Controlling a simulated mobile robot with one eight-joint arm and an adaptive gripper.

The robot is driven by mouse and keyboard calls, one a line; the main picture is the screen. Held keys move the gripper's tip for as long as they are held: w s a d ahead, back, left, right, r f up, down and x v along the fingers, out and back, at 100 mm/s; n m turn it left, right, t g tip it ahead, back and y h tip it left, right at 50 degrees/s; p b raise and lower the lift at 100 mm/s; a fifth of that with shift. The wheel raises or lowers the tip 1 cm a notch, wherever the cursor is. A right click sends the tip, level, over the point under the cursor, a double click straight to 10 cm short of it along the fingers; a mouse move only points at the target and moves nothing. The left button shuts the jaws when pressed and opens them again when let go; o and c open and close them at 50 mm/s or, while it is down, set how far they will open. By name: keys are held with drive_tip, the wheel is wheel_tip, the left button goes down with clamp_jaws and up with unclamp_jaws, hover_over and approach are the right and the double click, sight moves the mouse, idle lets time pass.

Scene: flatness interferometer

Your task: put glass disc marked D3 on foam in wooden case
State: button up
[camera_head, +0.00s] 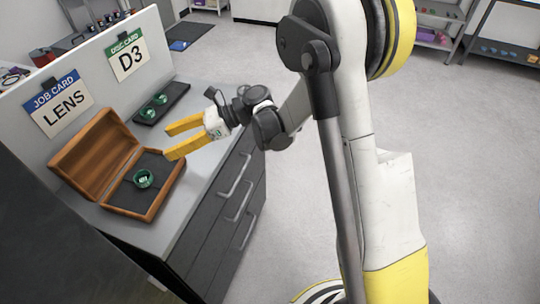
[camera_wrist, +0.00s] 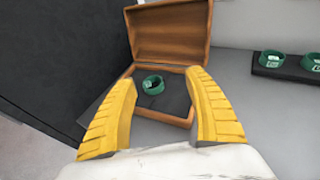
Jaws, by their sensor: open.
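The wooden case (camera_head: 90,160) stands open on the grey counter, its lid tilted back. Dark foam (camera_head: 157,169) lines its base. A green-rimmed disc (camera_head: 144,178) with a pale label lies on the foam; its marking is too small to read. The case (camera_wrist: 168,30) and that disc (camera_wrist: 153,85) also show in the wrist view. My gripper (camera_head: 170,143) is open and empty, above and beside the case, pointing toward it. In the wrist view, the disc appears between its yellow fingers (camera_wrist: 165,95), farther away and apart from them.
A black tray (camera_head: 176,97) with green-rimmed discs (camera_head: 158,99) lies behind the case to the right. A panel behind holds a "JOB CARD LENS" (camera_head: 58,102) and a "DISC CARD D3" (camera_head: 128,58). Drawers (camera_head: 232,195) are below the counter. Open floor lies to the right.

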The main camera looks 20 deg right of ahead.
drive_tip(key=w+d+r+m+t, duration=0.2)
drive_tip(key=r+m+t, duration=0.25)
drive_tip(key=r, duration=0.25)
drive_tip(key=w+d+r+m+t, duration=0.25)
drive_tip(key=r+m, duration=0.25)
drive_tip(key=r, duration=0.3)
drive_tip(key=w+d+r+m+t, duration=0.1)
drive_tip(key=w+r+m+t, duration=0.1)
drive_tip(key=r+m+t, duration=0.4)
drive_tip(key=d+r+m+t+h, duration=0.4)
drive_tip(key=d+r+m+h, duration=0.35)
drive_tip(key=d+m, duration=0.4)
drive_tip(key=s+d+f+m+g+h, duration=0.5)
drive_tip(key=s+d+f+m+h, duration=0.55)
drive_tip(key=m, duration=0.65)
drive_tip(key=s+a+f+m+g+y, duration=0.2)
drive_tip(key=s+f, duration=0.4)
drive_tip(key=s, duration=0.3)
drive_tip(key=s+a+f+m+g+y, duration=0.1)
drive_tip(key=s+f+m+g, duration=0.3)
drive_tip(key=s+f+m, duration=0.2)
drive_tip(key=s, duration=0.2)
drive_tip(key=shift+s+a+g+y, duration=0.35)
drive_tip(key=shift+g+y, duration=0.05)
